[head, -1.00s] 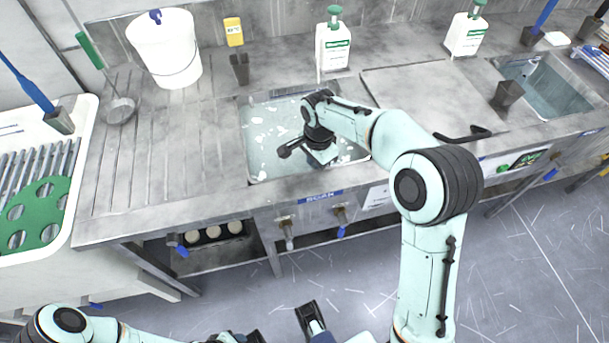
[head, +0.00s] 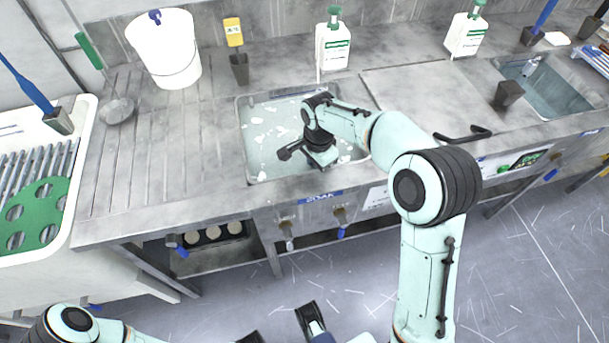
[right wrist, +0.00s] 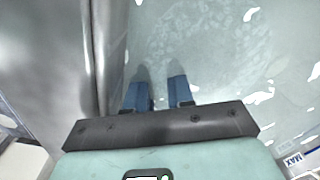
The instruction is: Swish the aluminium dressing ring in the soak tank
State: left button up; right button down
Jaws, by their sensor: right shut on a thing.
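The soak tank (head: 243,118) is a steel basin sunk in the bench, filled with cloudy water with white flecks on it. My right gripper (head: 318,166) reaches down into it near the front edge. In the right wrist view its two blue fingers (right wrist: 158,72) point into the water beside the steel wall, their tips blurred under the surface. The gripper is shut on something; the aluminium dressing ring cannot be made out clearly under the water. My left gripper (head: 280,325) is only partly in view at the bottom edge, low and away from the bench.
A white bucket (head: 170,62), a dark holder with a yellow tag (head: 233,30) and a white pump bottle (head: 332,50) stand behind the tank. A flat steel cover (head: 425,88) lies right of it, then a second basin (head: 555,90). The ribbed drainboard (head: 160,150) is mostly clear.

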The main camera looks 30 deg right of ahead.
notch_tip(320, 180, up, 6)
jog(key=p, duration=0.4)
jog(key=shift+f, duration=0.15)
pick_arm(q)
notch_tip(320, 180, up, 9)
jog(key=p, duration=0.5)
jog(key=shift+w+r, duration=0.2)
jog(key=shift+w, duration=0.2)
pick_arm(e)
notch_tip(320, 180, up, 7)
jog(key=shift+f, duration=0.1)
